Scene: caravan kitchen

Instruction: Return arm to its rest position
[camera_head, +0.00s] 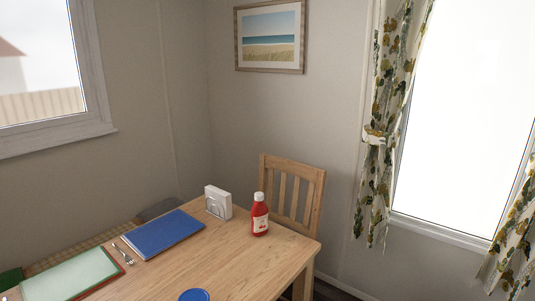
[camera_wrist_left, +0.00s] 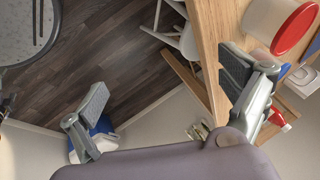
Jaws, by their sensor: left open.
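My left gripper (camera_wrist_left: 163,82) shows in the left wrist view. Its two fingers are wide apart and nothing is between them. Beyond the gap lie the dark wood floor (camera_wrist_left: 110,50) and the edge of the wooden table (camera_wrist_left: 207,55). The right finger overlaps the table's edge in the picture; whether it touches cannot be told. Neither gripper shows in the head view, and my right gripper is in neither view.
The table (camera_head: 240,262) bears a red bottle (camera_head: 260,216), a napkin holder (camera_head: 218,202), a blue folder (camera_head: 158,233), cutlery (camera_head: 122,254) and a blue lid (camera_head: 194,295). A wooden chair (camera_head: 310,188) stands behind. A red-lidded white container (camera_wrist_left: 272,22) is near the right finger.

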